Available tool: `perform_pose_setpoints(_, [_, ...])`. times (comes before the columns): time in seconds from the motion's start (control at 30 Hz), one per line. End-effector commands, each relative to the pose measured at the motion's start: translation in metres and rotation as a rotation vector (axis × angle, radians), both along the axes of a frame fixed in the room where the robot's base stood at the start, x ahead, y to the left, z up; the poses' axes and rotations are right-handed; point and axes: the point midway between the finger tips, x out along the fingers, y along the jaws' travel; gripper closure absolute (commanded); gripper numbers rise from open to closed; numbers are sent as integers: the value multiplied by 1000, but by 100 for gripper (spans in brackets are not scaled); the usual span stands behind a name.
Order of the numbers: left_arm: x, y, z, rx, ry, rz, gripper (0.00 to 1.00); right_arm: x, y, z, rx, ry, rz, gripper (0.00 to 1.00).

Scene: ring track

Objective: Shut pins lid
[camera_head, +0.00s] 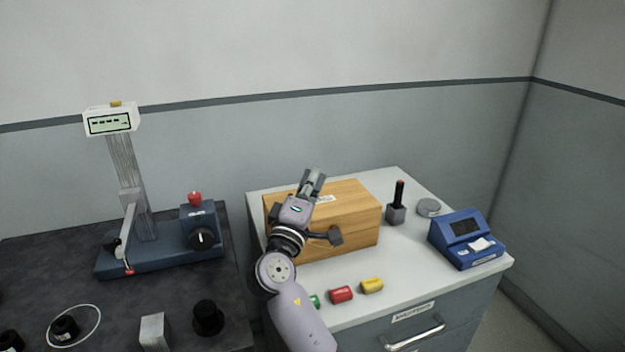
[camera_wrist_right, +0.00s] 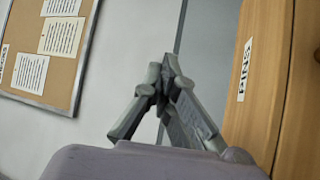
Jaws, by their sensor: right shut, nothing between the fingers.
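The wooden pins box (camera_head: 350,222) stands on the white top of the cabinet and its lid (camera_head: 348,196) looks down flat in the head view. The box also shows at the right edge of the wrist view, where its label (camera_wrist_right: 244,70) reads PINS. My right gripper (camera_head: 316,173) is over the back left part of the box in the head view, its fingers pointing up and away. In the wrist view the right gripper (camera_wrist_right: 166,66) has its fingertips together and empty, to the left of the box. My arm hides the box's left front. My left gripper is not in view.
Red (camera_head: 342,294) and yellow (camera_head: 372,286) cylinders lie in front of the box, with a green one partly hidden by my arm. A black-handled tool in a grey block (camera_head: 396,214), a grey disc (camera_head: 428,207) and a blue device (camera_head: 467,239) stand to the right. A measuring stand (camera_head: 160,256) is left.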

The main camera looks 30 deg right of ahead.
Motion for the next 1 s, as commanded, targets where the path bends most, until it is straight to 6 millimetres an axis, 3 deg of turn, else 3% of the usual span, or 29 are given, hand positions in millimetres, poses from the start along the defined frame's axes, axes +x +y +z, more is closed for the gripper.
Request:
perform_pose_setpoints(0.37, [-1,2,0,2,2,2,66,-2,4,-2,0,1,1,100])
perform_pose_setpoints(0.8, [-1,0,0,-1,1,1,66,-50,67,-27,2,3,3,100])
perform_pose_setpoints(1.0, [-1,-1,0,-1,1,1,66,-65,87,-34,2,1,2,100])
